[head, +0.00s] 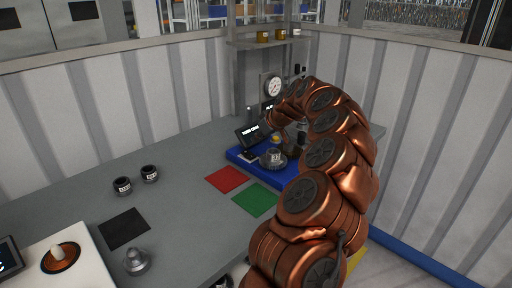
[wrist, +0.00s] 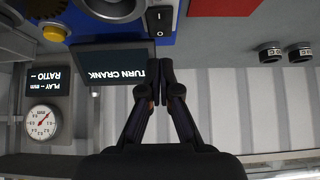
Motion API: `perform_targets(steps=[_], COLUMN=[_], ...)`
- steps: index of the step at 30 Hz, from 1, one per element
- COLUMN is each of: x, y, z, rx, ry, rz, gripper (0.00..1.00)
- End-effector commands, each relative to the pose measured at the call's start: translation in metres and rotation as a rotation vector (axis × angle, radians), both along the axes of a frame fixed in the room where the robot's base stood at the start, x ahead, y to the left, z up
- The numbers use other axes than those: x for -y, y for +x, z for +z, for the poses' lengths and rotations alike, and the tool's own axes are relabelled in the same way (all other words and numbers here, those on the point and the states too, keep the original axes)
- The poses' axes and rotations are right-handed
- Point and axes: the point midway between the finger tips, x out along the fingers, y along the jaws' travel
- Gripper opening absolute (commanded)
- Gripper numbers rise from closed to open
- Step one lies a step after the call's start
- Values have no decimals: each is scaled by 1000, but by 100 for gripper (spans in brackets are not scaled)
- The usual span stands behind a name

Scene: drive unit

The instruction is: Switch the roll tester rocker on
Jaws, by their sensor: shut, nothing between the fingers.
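The roll tester stands on a blue base (head: 240,156) at the back of the bench. Its black rocker (wrist: 160,20), marked with I and O, shows at the top middle of the wrist view; I cannot tell which side is pressed in. Its tilted screen (wrist: 115,65) reads TURN CRANK upside down in the wrist view and also shows in the head view (head: 251,135). My gripper (wrist: 166,66) is shut and empty, its fingertips just below the rocker in the wrist picture, beside the screen's edge. Whether they touch the rocker cannot be told.
A yellow button (wrist: 53,32), a dial gauge (wrist: 42,122) and a second display (wrist: 50,85) are close by. Red (head: 227,179) and green (head: 255,200) mats lie in front of the base. Two dark cups (head: 149,174) stand left. The bench between is mostly clear.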

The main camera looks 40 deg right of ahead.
Motion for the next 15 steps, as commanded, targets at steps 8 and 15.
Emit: perform_targets(steps=[8, 15], x=[2, 3], y=[-36, -63], z=[23, 43], rx=[1, -2], ry=[-1, 0], rz=[-3, -1], gripper=[0, 0])
